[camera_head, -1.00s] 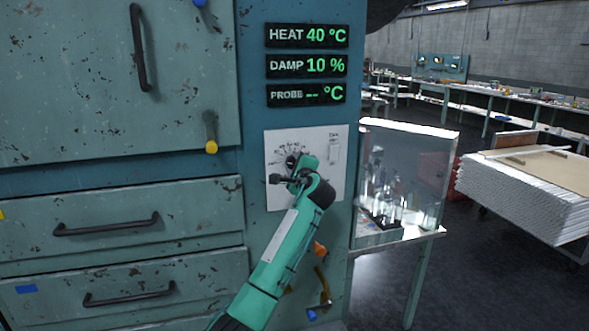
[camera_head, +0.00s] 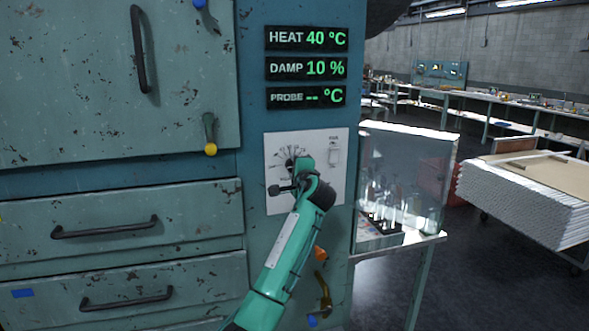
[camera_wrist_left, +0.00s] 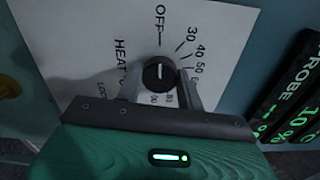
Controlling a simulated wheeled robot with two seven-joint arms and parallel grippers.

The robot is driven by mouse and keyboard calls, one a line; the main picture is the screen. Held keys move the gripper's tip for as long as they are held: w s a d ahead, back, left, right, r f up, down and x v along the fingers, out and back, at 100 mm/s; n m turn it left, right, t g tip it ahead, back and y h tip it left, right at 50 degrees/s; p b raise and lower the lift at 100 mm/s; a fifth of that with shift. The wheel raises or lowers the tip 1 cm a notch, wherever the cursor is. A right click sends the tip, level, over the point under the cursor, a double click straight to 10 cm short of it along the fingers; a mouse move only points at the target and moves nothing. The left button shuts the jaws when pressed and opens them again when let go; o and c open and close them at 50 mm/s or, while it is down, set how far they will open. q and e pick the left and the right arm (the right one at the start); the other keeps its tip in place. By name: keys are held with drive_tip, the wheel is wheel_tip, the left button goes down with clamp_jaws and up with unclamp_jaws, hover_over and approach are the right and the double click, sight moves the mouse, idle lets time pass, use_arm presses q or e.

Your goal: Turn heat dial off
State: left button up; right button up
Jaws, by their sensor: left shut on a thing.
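The black heat dial (camera_head: 290,163) sits on a white control panel (camera_head: 276,200) and is partly covered by my gripper in the head view. In the left wrist view the round dial (camera_wrist_left: 158,72) lies between the two fingers of my left gripper (camera_wrist_left: 162,83), which is shut on it. Its white mark seems to point up toward the line under the printed OFF (camera_wrist_left: 160,20). Numbers run round to the right of the dial. My left gripper (camera_head: 293,174) faces the panel in the head view. My right gripper is not in view.
A pale switch (camera_head: 334,152) is on the panel's right. A glass-sided case (camera_head: 405,180) stands to the right. Drawers (camera_head: 120,222) with black handles are on the left.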

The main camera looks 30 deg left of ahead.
use_arm(q)
drive_tip(key=o, duration=1)
drive_tip(key=b+v, duration=0.2)
drive_tip(key=v, duration=1.1)
drive_tip(key=shift+s+d, duration=0.25)
drive_tip(key=shift+s, duration=0.05)
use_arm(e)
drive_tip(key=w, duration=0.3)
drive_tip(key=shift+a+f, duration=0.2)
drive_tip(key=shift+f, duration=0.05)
